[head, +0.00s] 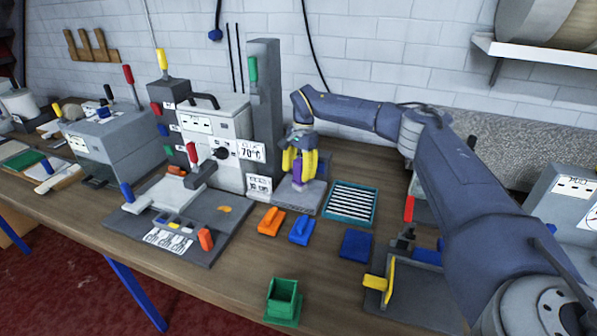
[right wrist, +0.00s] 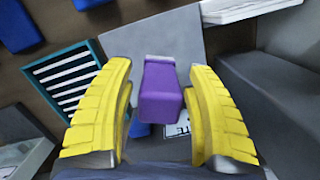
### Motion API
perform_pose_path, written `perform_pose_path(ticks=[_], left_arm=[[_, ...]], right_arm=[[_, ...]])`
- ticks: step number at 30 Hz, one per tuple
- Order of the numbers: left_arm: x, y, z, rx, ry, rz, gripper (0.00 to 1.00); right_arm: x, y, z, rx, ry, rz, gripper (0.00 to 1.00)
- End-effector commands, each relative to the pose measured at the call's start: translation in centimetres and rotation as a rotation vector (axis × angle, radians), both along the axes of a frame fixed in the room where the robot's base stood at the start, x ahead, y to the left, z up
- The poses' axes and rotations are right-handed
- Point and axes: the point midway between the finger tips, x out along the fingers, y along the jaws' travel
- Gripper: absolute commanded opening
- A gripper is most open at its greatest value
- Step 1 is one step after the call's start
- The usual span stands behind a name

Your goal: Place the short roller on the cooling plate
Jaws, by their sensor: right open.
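My right gripper (head: 299,165) is open over a grey slab (head: 312,197) beside the tall grey column. Its yellow fingers stand on either side of a purple block (right wrist: 161,92), with gaps visible in the right wrist view. The purple block also shows between the fingers in the head view. A teal-framed slatted plate (head: 351,203), probably the cooling plate, lies bare to the right of the slab. It also shows in the right wrist view (right wrist: 68,82). I cannot tell for sure which thing is the short roller. My left gripper is not in view.
Small orange (head: 271,221) and blue (head: 302,230) tools lie in front of the slab. A dark blue pad (head: 356,245) and a green holder (head: 284,300) are nearer the front. The grey machine (head: 213,140) stands left of the gripper. Bare table shows between these things.

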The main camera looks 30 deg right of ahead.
Motion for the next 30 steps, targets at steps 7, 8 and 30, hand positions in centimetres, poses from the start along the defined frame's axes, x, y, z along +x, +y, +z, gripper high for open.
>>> perform_pose_path(ticks=[7, 8, 30], left_arm=[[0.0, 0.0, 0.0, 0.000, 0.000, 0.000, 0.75], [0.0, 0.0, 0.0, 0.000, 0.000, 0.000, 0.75], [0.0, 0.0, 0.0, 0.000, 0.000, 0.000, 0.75]], right_arm=[[0.1, -0.1, 1.3, 0.000, -0.003, 0.000, 0.55], [0.2, -0.2, 1.7, 0.000, -0.004, -0.001, 0.55], [0.5, -1.5, 11.7, 0.000, 0.000, 0.001, 0.55]])
